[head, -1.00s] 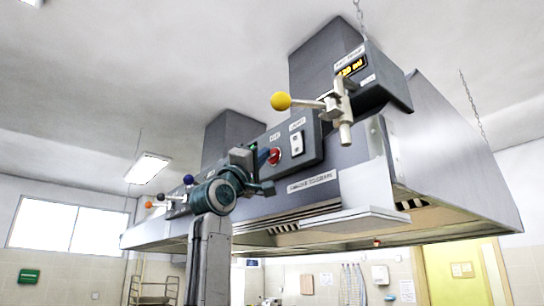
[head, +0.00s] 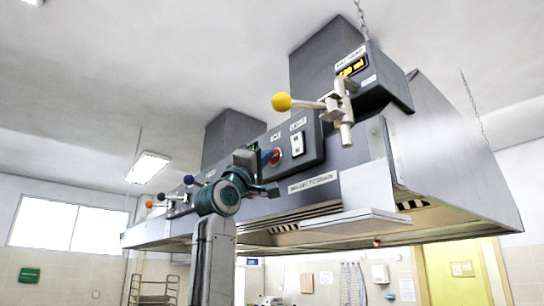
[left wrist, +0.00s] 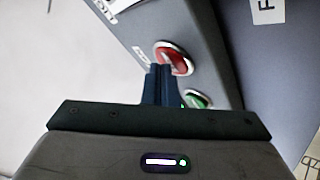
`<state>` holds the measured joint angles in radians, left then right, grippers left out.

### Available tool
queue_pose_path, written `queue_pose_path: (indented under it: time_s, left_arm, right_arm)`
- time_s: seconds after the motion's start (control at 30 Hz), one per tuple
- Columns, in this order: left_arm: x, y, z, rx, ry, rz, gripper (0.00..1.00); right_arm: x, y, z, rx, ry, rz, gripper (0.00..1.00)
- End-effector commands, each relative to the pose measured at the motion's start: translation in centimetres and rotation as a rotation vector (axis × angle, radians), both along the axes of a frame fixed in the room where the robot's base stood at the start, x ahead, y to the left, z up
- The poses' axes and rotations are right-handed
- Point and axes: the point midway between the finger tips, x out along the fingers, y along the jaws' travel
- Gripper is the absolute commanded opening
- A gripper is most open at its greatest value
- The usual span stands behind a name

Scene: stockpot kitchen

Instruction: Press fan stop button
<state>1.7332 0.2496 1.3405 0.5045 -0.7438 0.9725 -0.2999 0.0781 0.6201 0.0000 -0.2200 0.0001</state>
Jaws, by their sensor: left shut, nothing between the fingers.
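The red fan stop button (head: 275,157) is on the dark control panel of the hood, left of a white light switch. It also shows in the left wrist view (left wrist: 176,55) as a round red button in a silver ring, with a green button (left wrist: 197,99) beside it. My left gripper (head: 266,158) is shut and empty, with its fingertips (left wrist: 161,72) at the edge of the red button and covering part of it. I cannot tell whether they touch it. My right gripper is not in view.
The big steel hood (head: 320,184) hangs from the ceiling. A valve with a yellow ball handle (head: 281,102) sticks out right of the panel, below a display box (head: 352,66). Blue and orange knobs sit farther left along the hood.

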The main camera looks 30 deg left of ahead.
Motion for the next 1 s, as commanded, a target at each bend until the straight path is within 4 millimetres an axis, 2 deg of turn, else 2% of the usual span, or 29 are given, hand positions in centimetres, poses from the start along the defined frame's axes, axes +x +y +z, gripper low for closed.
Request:
queue_pose_path:
  time_s: [0.17,0.5,0.87,1.0]
  left_arm:
    - [0.0,0.0,-0.1,0.000,0.001,-0.001,0.00]
    - [-1.4,0.6,-0.2,0.000,0.001,-0.001,0.00]
    - [-1.6,0.7,-0.1,0.000,0.001,0.000,0.00]
    - [-2.4,1.0,-0.2,0.000,0.000,0.000,0.00]
  right_arm:
    - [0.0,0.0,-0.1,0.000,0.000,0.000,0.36]
    - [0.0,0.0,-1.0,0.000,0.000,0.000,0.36]
    - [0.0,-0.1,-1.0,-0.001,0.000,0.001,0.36]
    - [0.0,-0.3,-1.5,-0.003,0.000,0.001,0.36]
